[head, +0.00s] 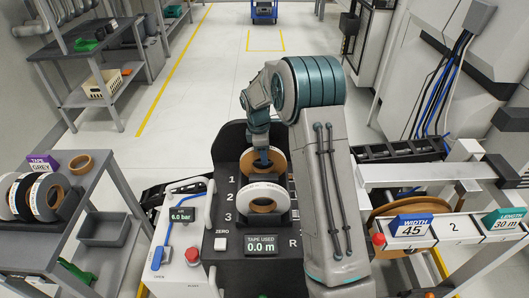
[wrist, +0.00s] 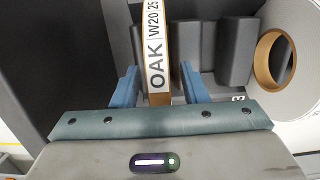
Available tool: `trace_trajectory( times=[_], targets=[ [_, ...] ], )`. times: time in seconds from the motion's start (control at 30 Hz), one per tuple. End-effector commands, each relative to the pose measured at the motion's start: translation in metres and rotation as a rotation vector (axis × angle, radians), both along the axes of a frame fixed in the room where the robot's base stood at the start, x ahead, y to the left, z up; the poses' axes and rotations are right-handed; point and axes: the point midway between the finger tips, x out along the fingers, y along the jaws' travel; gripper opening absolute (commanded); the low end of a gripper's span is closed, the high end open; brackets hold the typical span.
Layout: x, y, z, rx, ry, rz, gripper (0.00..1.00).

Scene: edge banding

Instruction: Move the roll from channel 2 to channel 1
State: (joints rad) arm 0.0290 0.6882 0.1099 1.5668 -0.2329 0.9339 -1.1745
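The roll, a tan ring labelled "OAK W20 25" (wrist: 158,60), stands upright in the wrist view. In the head view this tan roll (head: 277,160) is at the far end of the numbered holder (head: 231,165), behind a white roll. Its lower edge is hidden, so I cannot tell which channel it is in. My gripper (wrist: 160,72) has its two blue fingers on either side of the roll's rim, with a small gap showing at the right finger. In the head view the gripper (head: 262,160) is partly covered by my arm.
A white roll with a tan core (head: 264,198) stands on the near side, close to label 3; it shows at right in the wrist view (wrist: 290,100). Grey dividers (wrist: 235,50) stand between the rolls. A side rack (head: 60,240) holds several rolls at left.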

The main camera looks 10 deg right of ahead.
Motion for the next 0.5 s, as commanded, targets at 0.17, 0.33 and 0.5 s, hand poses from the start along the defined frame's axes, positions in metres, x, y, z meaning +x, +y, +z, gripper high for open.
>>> trace_trajectory(
  times=[0.17, 0.33, 0.5],
  targets=[
    [0.001, 0.000, 0.011, -0.001, -0.003, 0.000, 0.40],
    [0.002, 0.004, 0.043, 0.000, -0.006, 0.000, 0.40],
    [0.003, 0.009, 0.081, 0.000, -0.005, 0.000, 0.40]
  ],
)
